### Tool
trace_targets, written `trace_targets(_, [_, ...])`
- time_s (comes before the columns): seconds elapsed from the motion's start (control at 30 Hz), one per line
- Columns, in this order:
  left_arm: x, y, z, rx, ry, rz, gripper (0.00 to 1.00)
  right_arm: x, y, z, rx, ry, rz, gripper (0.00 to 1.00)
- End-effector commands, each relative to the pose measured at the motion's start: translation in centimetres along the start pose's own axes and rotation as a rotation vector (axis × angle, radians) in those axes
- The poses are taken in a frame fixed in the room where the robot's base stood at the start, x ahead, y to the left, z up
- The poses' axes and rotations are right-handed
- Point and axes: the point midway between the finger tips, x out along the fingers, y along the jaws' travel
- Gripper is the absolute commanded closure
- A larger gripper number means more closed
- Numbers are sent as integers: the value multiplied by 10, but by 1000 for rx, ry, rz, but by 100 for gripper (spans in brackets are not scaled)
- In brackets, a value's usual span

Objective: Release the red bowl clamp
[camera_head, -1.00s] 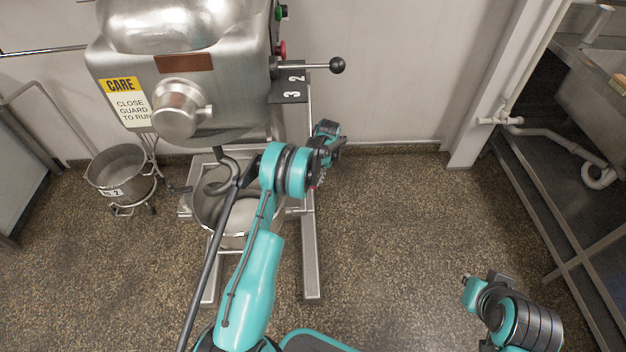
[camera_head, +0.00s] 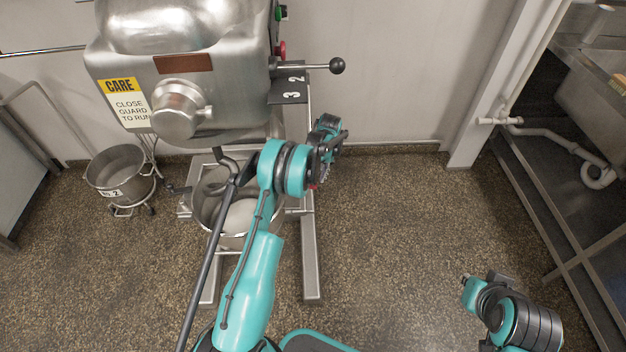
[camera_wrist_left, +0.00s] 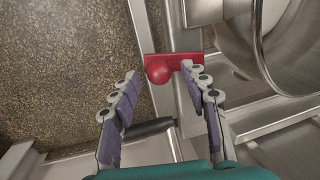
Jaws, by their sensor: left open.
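The red clamp (camera_wrist_left: 188,62), a flat bar with a round ball knob (camera_wrist_left: 158,73), shows in the left wrist view beside the metal bowl. My left gripper (camera_wrist_left: 159,72) is open. Its fingertips are on either side of the knob in the picture; I cannot tell whether they touch it. In the head view my left gripper (camera_head: 330,150) is to the right of the mixer bowl (camera_head: 205,218), partly hidden by my arm. Only a small red spot shows below it there. The bowl holds pale dough (camera_head: 240,215) under a dough hook. My right arm is at the lower right, with no fingers visible.
The steel mixer (camera_head: 190,60) stands above the bowl, with a black-knobbed lever (camera_head: 337,65) on its right. A second bowl (camera_head: 122,175) stands at left. A sink frame (camera_head: 545,215) is at right. The floor between mixer and frame is clear.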

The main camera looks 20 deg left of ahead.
Motion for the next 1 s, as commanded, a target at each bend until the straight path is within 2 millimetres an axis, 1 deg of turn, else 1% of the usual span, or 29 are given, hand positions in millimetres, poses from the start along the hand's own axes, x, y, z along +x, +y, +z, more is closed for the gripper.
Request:
trace_targets(0.03, [-12,0,0,1,0,0,54,0,0,0,0,0,0,100])
trace_targets(0.2, [-50,-1,0,-1,0,0,54,0,0,0,0,0,0,100])
trace_targets(0.3, [-69,-1,0,-2,0,-1,54,0,0,0,0,0,0,100])
trace_targets(0.4, [-83,-1,0,-2,0,-1,54,0,0,0,0,0,0,100])
trace_targets(0.5, [-92,-1,0,-2,0,-1,54,0,0,0,0,0,0,100])
trace_targets(0.6, [-96,-1,0,-2,0,-1,54,0,0,0,0,0,0,100])
trace_targets(1.0, [-96,-1,0,-2,0,-1,54,0,0,0,0,0,0,100])
